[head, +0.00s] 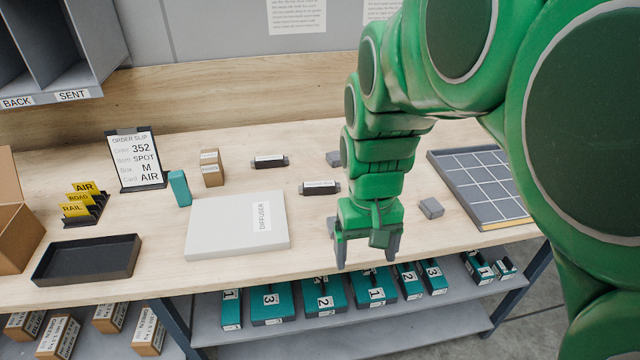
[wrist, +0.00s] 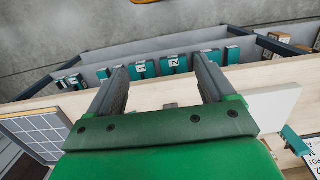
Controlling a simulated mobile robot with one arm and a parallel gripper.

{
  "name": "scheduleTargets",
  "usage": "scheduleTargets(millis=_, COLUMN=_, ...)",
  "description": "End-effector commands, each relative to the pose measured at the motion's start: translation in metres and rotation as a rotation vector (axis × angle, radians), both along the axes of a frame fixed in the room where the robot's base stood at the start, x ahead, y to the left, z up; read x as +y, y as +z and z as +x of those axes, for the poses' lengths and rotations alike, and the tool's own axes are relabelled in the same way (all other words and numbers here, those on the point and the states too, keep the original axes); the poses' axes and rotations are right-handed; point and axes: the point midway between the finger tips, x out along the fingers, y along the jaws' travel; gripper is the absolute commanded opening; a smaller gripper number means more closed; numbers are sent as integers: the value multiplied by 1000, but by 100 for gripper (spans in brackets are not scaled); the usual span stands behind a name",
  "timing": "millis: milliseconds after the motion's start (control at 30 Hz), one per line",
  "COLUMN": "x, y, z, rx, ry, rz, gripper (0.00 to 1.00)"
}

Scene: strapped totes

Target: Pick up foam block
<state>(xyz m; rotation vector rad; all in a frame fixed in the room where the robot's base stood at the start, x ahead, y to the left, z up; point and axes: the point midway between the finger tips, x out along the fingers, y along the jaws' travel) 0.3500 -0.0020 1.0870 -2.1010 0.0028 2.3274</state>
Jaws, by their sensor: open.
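A small grey block (head: 431,208), which looks like foam, lies on the table to the right of my gripper in the head view. A second small grey block (head: 334,158) lies farther back, partly hidden by my arm. I cannot tell which one is the foam block. My gripper (head: 366,258) points down near the table's front edge, open and apart from both blocks. In the wrist view its two fingers (wrist: 160,66) are spread, with no object held between them.
A grey gridded tray (head: 477,180) lies at the right. A pale diffuser panel (head: 236,224), a black tray (head: 87,260), two dark labelled parts and an order slip (head: 136,158) stand left. Teal boxes (head: 273,303) fill the shelf below. Table around the right block is clear.

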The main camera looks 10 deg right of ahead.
Motion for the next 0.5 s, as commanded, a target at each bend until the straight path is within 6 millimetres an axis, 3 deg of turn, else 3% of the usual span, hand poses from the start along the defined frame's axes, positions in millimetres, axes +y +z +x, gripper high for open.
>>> scheduleTargets(millis=500, x=-2, y=-38, z=122, rx=-48, ry=5, rz=-2, gripper=83)
